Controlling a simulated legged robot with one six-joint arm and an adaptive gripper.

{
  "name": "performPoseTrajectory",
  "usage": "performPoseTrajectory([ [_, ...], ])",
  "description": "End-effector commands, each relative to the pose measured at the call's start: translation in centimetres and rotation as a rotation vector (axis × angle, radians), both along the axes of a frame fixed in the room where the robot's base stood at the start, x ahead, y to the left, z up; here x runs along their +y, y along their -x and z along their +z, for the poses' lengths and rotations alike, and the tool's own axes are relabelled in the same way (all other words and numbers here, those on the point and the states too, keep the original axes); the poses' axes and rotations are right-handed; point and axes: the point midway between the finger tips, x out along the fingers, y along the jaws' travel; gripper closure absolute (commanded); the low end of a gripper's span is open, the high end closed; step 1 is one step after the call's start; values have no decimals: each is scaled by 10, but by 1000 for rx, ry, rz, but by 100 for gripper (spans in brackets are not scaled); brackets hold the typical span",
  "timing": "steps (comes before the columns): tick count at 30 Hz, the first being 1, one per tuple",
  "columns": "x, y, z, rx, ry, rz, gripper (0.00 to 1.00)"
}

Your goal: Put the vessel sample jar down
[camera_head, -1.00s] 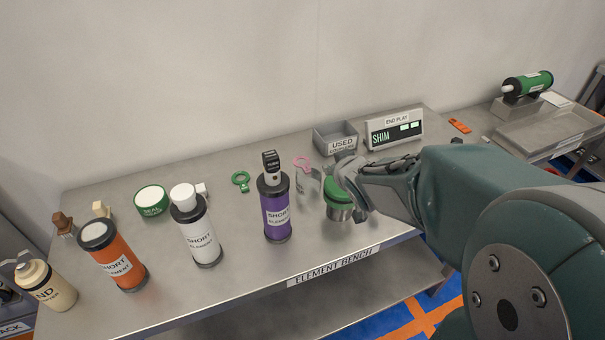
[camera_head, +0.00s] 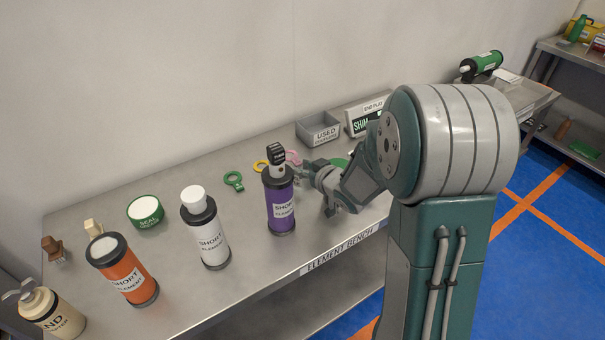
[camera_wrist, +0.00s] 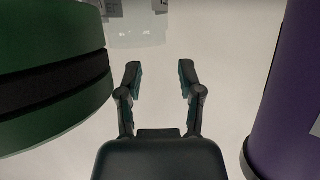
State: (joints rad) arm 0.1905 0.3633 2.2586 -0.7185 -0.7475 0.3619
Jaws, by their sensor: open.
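The sample jar's green top (camera_head: 340,162) shows only in part in the head view, behind my arm. In the wrist view a large green round body with a black band (camera_wrist: 50,75), which looks like the jar, fills the left side. My gripper (camera_wrist: 160,72) is open and empty, its fingertips apart with bare bench between them. In the head view my gripper (camera_head: 306,174) is low over the bench, just right of the purple element (camera_head: 280,205). That purple cylinder also stands close on the right in the wrist view (camera_wrist: 290,95). The jar's base is hidden.
A white element (camera_head: 207,235), an orange element (camera_head: 125,272) and a green seal tub (camera_head: 146,212) stand to the left. Rings, including a green one (camera_head: 233,181), lie behind. A grey used-parts bin (camera_head: 318,132) and an end play shim display (camera_head: 362,118) are at the back.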

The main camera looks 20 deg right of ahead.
Motion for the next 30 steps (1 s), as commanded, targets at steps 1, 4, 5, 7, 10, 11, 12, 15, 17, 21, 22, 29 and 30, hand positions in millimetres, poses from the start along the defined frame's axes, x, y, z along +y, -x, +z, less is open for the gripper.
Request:
performPoseTrajectory([
  [1,3,-4,-3,1,0,1,52],
  [4,5,-9,-5,0,0,1,52],
  [5,6,-12,-6,0,0,1,52],
  [7,9,-19,-11,2,0,1,52],
  [10,16,-33,-18,1,0,3,52],
  [11,17,-36,-19,1,0,2,52],
  [12,18,-41,-22,1,0,0,52],
  [15,20,-49,-25,2,1,0,52],
  [17,21,-51,-26,3,0,0,52],
  [21,21,-51,-26,3,0,-1,52],
  [22,21,-51,-26,3,0,-1,52],
  [29,21,-51,-25,1,0,-1,100],
  [30,21,-51,-25,1,1,-1,100],
])
